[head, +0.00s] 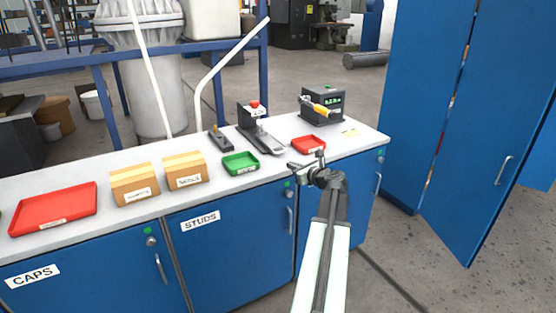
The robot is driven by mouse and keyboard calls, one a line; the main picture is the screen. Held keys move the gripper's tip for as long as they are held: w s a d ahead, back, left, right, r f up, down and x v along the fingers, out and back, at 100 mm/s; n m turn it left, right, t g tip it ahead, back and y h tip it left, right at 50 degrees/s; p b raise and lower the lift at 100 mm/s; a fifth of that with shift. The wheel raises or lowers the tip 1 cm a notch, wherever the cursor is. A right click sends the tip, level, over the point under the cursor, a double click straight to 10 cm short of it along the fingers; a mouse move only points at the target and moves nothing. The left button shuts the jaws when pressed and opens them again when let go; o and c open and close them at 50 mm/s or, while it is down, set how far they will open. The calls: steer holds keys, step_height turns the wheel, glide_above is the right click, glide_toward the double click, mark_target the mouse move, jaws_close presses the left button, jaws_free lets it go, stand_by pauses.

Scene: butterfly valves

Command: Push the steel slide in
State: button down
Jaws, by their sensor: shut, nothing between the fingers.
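The steel slide (269,143) is a flat grey bar that sticks out toward the bench's front from a dark press-like device (246,116) with a red knob on top. It lies low, close to the white bench top. My gripper (296,172) is in front of and to the right of the slide's near end, near the bench's front edge. It is shut and empty, and apart from the slide in the picture. The far end of the slide is hidden in the device.
A green tray (241,163) lies left of the slide and a red tray (309,144) right of it. Two cardboard boxes (160,178) stand farther left. Blue cabinet doors (232,240) form the bench front.

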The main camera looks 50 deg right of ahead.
steer(key=s+d+m+h, duration=0.1)
steer(key=s+d+m, duration=0.1)
steer(key=s+d, duration=0.1)
steer(key=b, duration=0.3)
glide_toward(273, 146)
step_height(273, 146, down, 2)
steer(key=shift+w+d, duration=0.2)
steer(key=shift+w, duration=0.1)
steer(key=x, duration=0.2)
steer(key=r+x, duration=0.1)
steer(key=x, duration=0.5)
steer(key=shift+w+d+r, duration=0.15)
steer(key=shift+r, duration=0.35)
